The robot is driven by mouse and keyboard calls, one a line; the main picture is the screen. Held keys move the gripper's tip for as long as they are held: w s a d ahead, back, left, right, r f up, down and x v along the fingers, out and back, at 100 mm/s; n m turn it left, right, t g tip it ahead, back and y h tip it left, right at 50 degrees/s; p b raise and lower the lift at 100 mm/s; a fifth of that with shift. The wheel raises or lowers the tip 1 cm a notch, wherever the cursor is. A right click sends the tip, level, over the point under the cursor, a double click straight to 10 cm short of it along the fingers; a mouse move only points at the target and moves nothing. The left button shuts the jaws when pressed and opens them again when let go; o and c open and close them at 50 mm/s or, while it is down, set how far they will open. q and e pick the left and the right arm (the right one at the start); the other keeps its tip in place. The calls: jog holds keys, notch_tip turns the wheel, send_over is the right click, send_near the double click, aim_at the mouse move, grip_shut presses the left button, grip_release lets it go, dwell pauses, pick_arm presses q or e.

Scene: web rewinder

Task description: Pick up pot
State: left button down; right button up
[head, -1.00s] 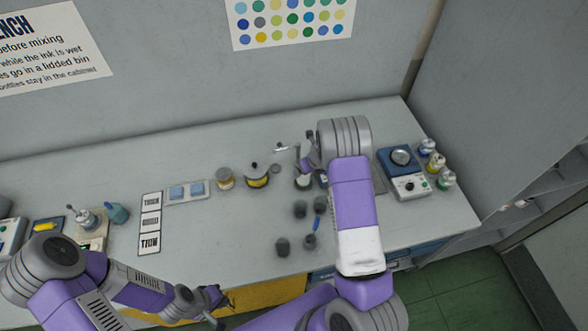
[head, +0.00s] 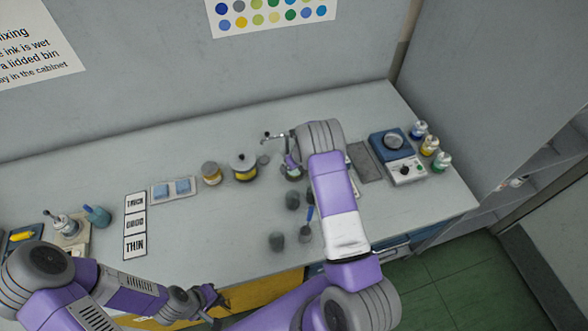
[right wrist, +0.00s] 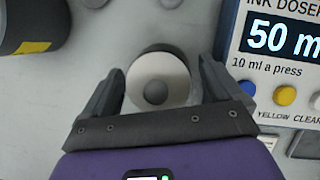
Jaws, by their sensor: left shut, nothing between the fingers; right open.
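In the right wrist view a round pot (right wrist: 174,82), pale on top with a grey knob in the middle, stands between the fingers of my right gripper (right wrist: 160,88). The fingers are open on either side of it, with small gaps showing. In the head view my right gripper (head: 290,168) is low over the bench, mostly hidden by its own wrist, and the pot is hard to make out there. My left gripper (head: 213,299) is shut and empty at the bench's front edge.
An ink doser (right wrist: 278,50) is close right of the right fingers. Grey cups (head: 277,241) are in front.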

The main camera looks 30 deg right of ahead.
jog(key=shift+w+f, duration=0.1)
jog(key=shift+f, duration=0.25)
jog(key=c, duration=1.1)
